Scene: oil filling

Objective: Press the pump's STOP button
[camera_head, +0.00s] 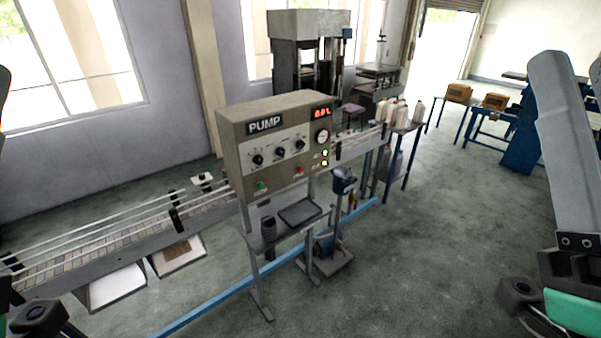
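The pump is a grey control box (236,140) with a black PUMP label, standing on a metal frame in the middle of the camera_head view. Its front has a red button (299,171) at the lower right and a green button (261,186) at the lower left. The lettering by the buttons is too small to read. Between them and the label are several black knobs, and a gauge (321,137) and red digital display (321,113) are at the right. Parts of my arms show at the left and right edges, well apart from the pump. Neither gripper's fingertips are visible.
A conveyor (110,240) runs from the lower left behind the pump. A shelf (285,229) with a dark tray (300,211) is below the box. White bottles (399,112) stand on a table behind. A blue device (343,181) stands beside the frame. The floor at right is clear.

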